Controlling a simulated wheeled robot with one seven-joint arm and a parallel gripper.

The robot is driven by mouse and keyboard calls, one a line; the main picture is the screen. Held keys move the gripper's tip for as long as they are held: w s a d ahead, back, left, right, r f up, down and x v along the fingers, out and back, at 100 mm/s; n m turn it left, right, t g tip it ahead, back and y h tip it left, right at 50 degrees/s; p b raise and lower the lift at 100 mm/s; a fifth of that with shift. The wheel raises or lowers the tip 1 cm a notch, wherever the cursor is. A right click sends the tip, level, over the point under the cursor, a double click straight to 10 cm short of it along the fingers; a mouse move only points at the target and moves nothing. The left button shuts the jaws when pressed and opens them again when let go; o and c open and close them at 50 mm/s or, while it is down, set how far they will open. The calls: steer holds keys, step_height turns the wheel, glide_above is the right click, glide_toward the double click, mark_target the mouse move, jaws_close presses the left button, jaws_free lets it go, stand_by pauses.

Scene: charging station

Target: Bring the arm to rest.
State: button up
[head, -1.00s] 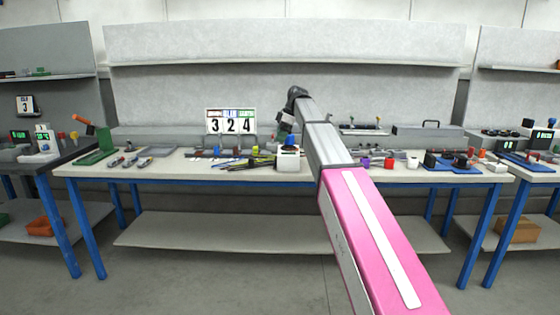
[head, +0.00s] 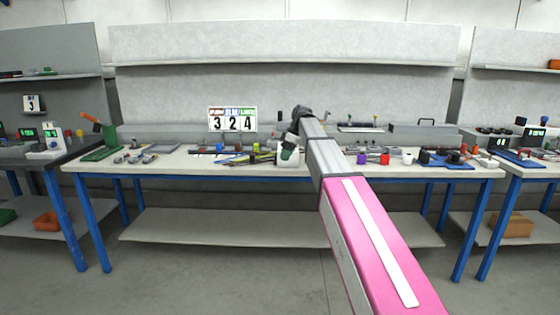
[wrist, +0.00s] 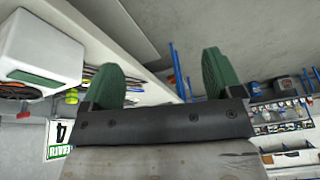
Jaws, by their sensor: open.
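My arm reaches forward over the middle workbench (head: 200,163) in the head view, with its pink and grey links in front. My gripper (head: 288,151) hangs at the arm's far end, in line with a white box (head: 284,160) on the bench and partly covering it. In the wrist view my gripper (wrist: 163,80) shows two green fingers spread wide apart, with nothing between them. A white box-like thing (wrist: 40,45) is to the left of the fingers there. Whether the gripper touches anything cannot be told from the head view.
A number sign (head: 232,119) stands at the back of the bench. Pens and tools lie left of the gripper; a purple block (head: 361,159), a white cup (head: 407,159) and a blue tray (head: 440,163) are to the right. The floor in front is clear.

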steer(key=s+d+f+m+h, duration=0.1)
steer(key=s+d+f+m, duration=0.25)
steer(key=f, duration=0.35)
steer(key=s+d+f+m, duration=0.2)
steer(key=s+f, duration=0.3)
steer(key=f, duration=0.3)
steer(key=s+d+f+m+h, duration=0.1)
steer(key=s+d+f+m, duration=0.15)
steer(key=s+f, duration=0.35)
steer(key=s+d+f+m+h, duration=0.1)
steer(key=s+d+f+m, duration=0.2)
steer(key=s+f, duration=0.4)
steer(key=s+d+f+m+h, duration=0.1)
steer(key=s+d+f+m, duration=0.3)
steer(key=s+f, duration=0.4)
steer(key=shift+s+d+f, duration=0.2)
steer(key=shift+s+d, duration=0.25)
steer(key=shift+s, duration=0.8)
